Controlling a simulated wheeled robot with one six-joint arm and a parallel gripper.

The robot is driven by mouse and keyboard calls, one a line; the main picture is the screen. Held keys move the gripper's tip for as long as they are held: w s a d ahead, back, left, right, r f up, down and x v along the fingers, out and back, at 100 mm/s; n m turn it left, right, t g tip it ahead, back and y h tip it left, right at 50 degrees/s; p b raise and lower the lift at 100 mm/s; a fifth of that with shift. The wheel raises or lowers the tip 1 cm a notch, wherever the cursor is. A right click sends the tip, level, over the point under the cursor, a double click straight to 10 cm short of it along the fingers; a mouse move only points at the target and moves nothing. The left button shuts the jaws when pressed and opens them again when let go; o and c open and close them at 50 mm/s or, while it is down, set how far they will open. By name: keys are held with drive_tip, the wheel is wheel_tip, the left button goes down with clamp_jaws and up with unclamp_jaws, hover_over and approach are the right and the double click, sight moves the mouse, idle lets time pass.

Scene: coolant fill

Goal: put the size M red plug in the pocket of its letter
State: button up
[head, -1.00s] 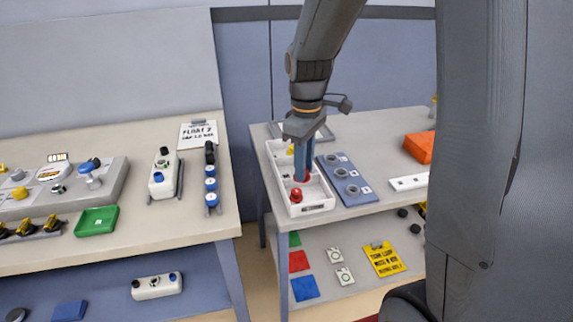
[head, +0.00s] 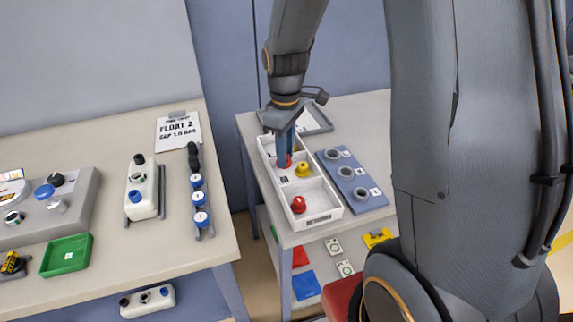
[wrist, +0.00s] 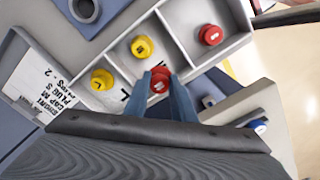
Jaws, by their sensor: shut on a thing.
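My gripper (head: 287,158) points down over the back part of the white divided tray (head: 322,214). Its blue fingers are shut on a red plug (wrist: 160,79), whose red also shows at the fingertips in the head view (head: 290,163). The letter on this plug is too small to read. I cannot tell whether it is clear of the tray floor. Another red plug (head: 298,204) stands in the tray's front compartment. A yellow plug (head: 303,168) is beside my fingers. The blue-grey board (head: 368,207) right of the tray has three round pockets with white letter tags, unreadable here.
A second yellow plug (wrist: 102,79) shows in the wrist view. A printed sheet (wrist: 38,85) lies by the tray. A gap separates the benches.

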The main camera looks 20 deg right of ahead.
drive_tip(key=shift+f+p, duration=0.5)
drive_tip(key=shift+f, duration=1.9)
drive_tip(key=shift+f, duration=0.1)
drive_tip(key=o, duration=0.8)
wheel_tip(320, 180, up, 11)
drive_tip(key=b, duration=0.2)
drive_tip(key=shift+b, duration=0.3)
drive_tip(key=shift+r, duration=0.45)
drive_tip(key=s+f+m, duration=0.1)
drive_tip(key=s+m, duration=0.2)
drive_tip(key=s, duration=0.1)
drive_tip(key=s+f+m, duration=0.2)
drive_tip(key=s+m, duration=0.1)
drive_tip(key=s, duration=0.1)
drive_tip(key=s+f+m+t, duration=0.1)
drive_tip(key=s+f+m, duration=0.1)
drive_tip(key=s, duration=0.3)
drive_tip(key=shift+a+m, duration=0.15)
drive_tip(key=shift+m, duration=0.35)
